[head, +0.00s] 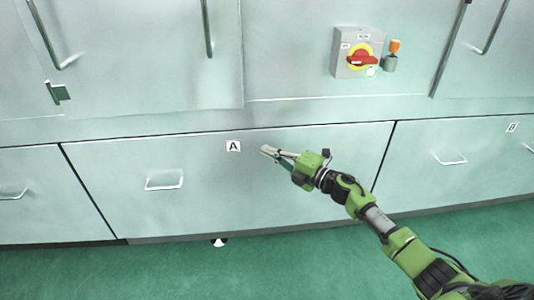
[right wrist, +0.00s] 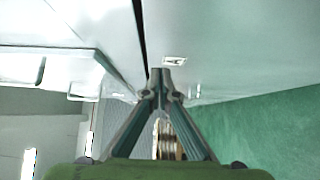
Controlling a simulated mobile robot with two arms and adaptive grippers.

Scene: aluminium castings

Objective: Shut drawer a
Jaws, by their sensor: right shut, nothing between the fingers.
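Drawer A (head: 225,185) is a wide pale metal front low in the cabinet, with a label "A" (head: 233,146) near its top edge and a bar handle (head: 164,181) on its left part. A thin dark line runs along its top and sides; I cannot tell whether it stands slightly out. My right gripper (head: 268,152) is shut and empty in front of the drawer's upper part, right of the label. In the right wrist view its fingertips (right wrist: 160,80) meet close to the panel, just below the label (right wrist: 175,61); contact is unclear. My left gripper is out of view.
Drawer B (head: 470,165) lies to the right, and another drawer front (head: 45,195) to the left. Above are cabinet doors with long handles and a grey switch box (head: 358,53) with a red-and-yellow knob. The green floor (head: 190,275) in front looks mostly clear.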

